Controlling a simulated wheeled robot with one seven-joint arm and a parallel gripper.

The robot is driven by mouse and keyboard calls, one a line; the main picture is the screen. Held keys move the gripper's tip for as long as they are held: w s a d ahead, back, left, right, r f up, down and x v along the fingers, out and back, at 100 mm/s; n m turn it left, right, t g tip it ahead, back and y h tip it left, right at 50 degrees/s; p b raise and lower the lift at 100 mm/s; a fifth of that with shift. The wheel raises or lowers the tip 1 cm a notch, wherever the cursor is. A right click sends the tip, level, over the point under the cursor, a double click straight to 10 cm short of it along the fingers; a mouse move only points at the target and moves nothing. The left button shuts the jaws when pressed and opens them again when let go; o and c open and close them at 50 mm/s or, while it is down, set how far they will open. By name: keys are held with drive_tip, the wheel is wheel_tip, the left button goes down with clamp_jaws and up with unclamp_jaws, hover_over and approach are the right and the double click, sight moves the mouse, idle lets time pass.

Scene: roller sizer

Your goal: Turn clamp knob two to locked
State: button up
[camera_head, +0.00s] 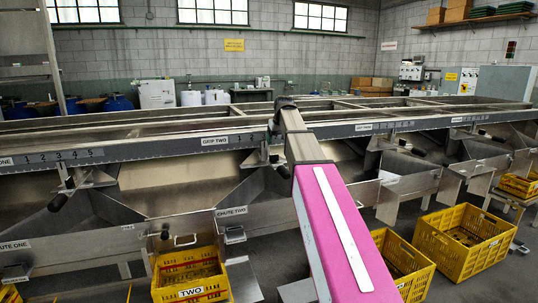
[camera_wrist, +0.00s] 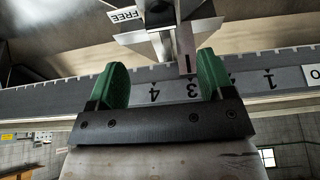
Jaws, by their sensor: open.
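The clamp of grip two is beside the "GRIP TWO" plate (camera_head: 215,141) on the long rail. Its dark knob (camera_head: 284,171) shows just left of my arm in the head view, partly hidden. In the wrist view, which is upside down, a dark part that looks like the knob (camera_wrist: 156,8) sits at the top edge, next to a "FREE" label (camera_wrist: 127,13). A metal pointer (camera_wrist: 186,50) reaches over the numbered scale (camera_wrist: 240,82). My gripper (camera_wrist: 163,77) has green fingers standing apart, with nothing gripped between them. The pointer lies between the fingers, nearer the right one.
The "CHUTE TWO" plate (camera_head: 232,211) is below the rail. Another clamp knob (camera_head: 57,201) is at the left. Yellow crates (camera_head: 190,277) stand under the chutes, with more at the right (camera_head: 465,240). The metal frame runs across the whole view.

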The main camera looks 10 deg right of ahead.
sight(274, 155)
drive_tip(key=x, duration=1)
drive_tip(key=shift+w+a+f, duration=0.1)
drive_tip(key=shift+w+f, duration=0.15)
drive_tip(key=shift+w, duration=0.15)
drive_tip(key=c, duration=0.9)
